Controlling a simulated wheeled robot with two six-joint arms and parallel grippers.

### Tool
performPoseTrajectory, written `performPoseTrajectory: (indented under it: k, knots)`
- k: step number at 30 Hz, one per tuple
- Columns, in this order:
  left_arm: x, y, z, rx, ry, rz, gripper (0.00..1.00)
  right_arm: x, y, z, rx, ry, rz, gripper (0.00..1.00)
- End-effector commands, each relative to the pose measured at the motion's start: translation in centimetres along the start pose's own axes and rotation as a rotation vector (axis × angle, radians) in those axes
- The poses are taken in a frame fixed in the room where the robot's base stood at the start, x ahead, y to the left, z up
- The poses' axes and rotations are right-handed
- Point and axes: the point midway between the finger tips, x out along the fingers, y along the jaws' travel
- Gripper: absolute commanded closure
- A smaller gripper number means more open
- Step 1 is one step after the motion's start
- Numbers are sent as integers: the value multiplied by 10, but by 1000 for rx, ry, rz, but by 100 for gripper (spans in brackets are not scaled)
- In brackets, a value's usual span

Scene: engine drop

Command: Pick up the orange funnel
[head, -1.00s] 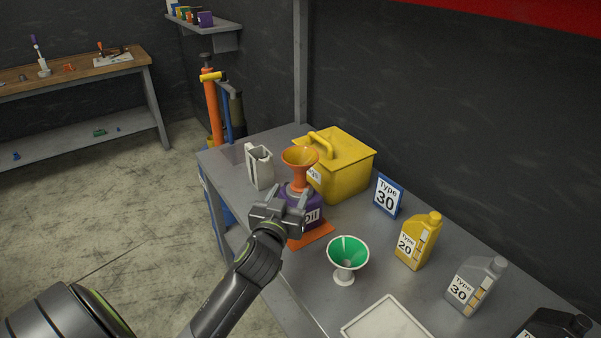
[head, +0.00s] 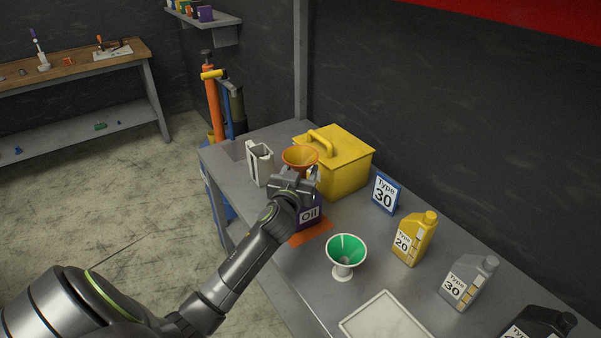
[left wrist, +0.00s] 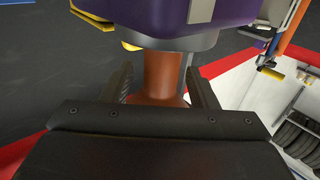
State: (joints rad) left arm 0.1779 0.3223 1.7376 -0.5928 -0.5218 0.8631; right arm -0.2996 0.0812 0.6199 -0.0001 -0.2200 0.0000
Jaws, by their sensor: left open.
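The orange funnel (head: 300,155) stands upright on top of the purple oil container (head: 311,214), its wide cup facing up. My left gripper (head: 296,177) is open just below the cup, at the height of the funnel's stem, and hides the stem in the head view. In the left wrist view the funnel's orange stem (left wrist: 160,76) shows between the two spread fingers (left wrist: 161,84), with a visible gap on each side. Part of the purple container (left wrist: 205,12) shows at the top of that view. My right gripper is not in view.
A yellow box (head: 345,172) stands close behind the funnel and a white jug (head: 260,164) to its left. A green funnel (head: 346,250), a Type 30 sign (head: 385,194), a yellow bottle (head: 415,238) and a grey bottle (head: 468,280) stand to the right. An orange mat (head: 313,233) lies under the container.

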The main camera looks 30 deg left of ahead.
Motion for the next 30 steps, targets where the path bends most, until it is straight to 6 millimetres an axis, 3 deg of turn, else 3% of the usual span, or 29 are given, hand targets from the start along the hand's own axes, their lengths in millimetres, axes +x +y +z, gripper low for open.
performPoseTrajectory:
  k: [7, 18, 26, 30]
  knots:
    - [1, 0, 0, 0, 0, 0, 48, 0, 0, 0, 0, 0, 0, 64]
    - [1, 0, 0, 0, 0, 0, 97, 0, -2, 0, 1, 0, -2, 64]
    - [1, 0, -3, -1, 2, 0, 100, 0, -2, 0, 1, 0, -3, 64]
    - [1, 0, -20, -2, 6, 0, 100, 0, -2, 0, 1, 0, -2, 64]
